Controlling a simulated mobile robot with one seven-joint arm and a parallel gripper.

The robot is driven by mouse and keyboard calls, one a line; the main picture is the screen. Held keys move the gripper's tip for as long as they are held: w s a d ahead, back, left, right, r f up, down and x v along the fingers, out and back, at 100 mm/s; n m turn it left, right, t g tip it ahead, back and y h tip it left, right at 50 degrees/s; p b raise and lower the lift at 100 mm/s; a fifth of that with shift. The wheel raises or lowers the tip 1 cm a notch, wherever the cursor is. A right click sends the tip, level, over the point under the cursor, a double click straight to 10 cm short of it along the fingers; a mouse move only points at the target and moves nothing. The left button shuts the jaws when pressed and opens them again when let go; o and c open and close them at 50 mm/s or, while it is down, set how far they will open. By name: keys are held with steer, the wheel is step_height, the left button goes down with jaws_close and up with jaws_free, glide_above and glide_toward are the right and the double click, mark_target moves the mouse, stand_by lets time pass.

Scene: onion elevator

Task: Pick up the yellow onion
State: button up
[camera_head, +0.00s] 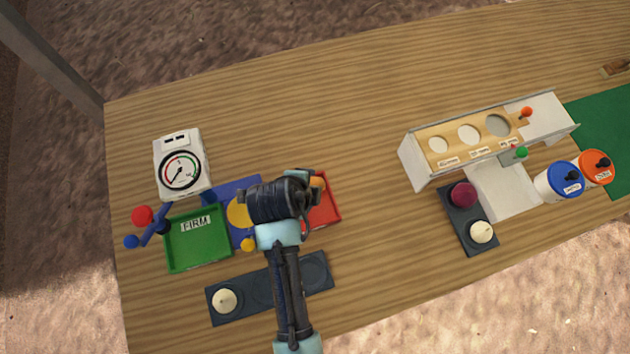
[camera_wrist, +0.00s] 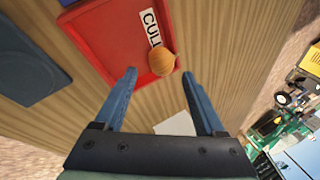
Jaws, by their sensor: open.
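The yellow onion (camera_wrist: 161,63) is a round orange-yellow ball at the edge of the red tray (camera_wrist: 105,35), beside its CULL label, in the wrist view. My gripper (camera_wrist: 160,75) is open and empty. Its two blue fingers point toward the onion, which appears between the fingertips in the picture. Whether the tips reach its depth I cannot tell. In the head view my wrist hides the fingers and part of the tray.
A green tray labelled FIRM (camera_head: 200,238), a blue tray (camera_head: 232,187) and a dial gauge (camera_head: 181,166) are at left. A dark holder (camera_head: 258,293) with a pale onion (camera_head: 224,301) is in front. A sorting chute (camera_head: 415,165) is at right. The table's middle is clear.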

steer(key=shift+x, duration=2.65)
steer(key=shift+w+r, duration=0.15)
jaws_close()
step_height(320, 180, up, 10)
